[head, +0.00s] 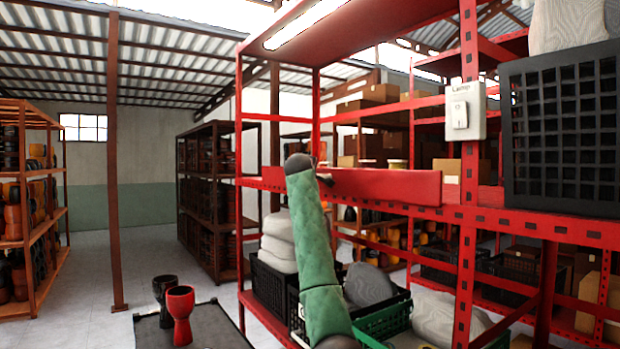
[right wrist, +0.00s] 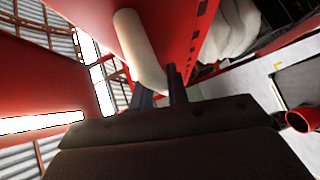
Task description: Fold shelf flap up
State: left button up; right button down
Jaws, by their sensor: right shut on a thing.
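The shelf flap (head: 390,187) is a long red panel at the front of the red shelf, at the level of its middle board. Its broad face is seen at a slant; I cannot tell its exact angle. In the right wrist view my right gripper (right wrist: 161,92) is shut at the end of a pale rounded bar (right wrist: 138,45) beside a red surface. The grasp is partly hidden by the gripper body. My left gripper is not in view.
A white switch box (head: 465,110) is on the red upright, beside a black crate (head: 562,130). White sacks (head: 279,235) and a green crate (head: 385,322) are below the flap.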

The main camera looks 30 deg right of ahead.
dwell(0.3)
jog(key=c, duration=1.4)
grip_release()
jog(key=shift+d, duration=0.1)
jog(key=shift+o, duration=0.2)
jog(key=shift+d, duration=0.1)
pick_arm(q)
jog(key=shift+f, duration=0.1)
pick_arm(e)
jog(key=shift+s+a, duration=0.15)
jog(key=shift+a, duration=0.1)
jog(key=shift+s+a+b, duration=0.2)
jog(key=shift+s+b, duration=0.1)
jog(key=shift+b, duration=0.15)
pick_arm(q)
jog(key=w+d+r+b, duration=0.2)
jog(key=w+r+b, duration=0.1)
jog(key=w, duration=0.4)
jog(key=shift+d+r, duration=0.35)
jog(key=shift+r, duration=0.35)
pick_arm(e)
jog(key=v, duration=0.6)
jog(key=shift+s, duration=0.25)
jog(key=shift+a+r, duration=0.1)
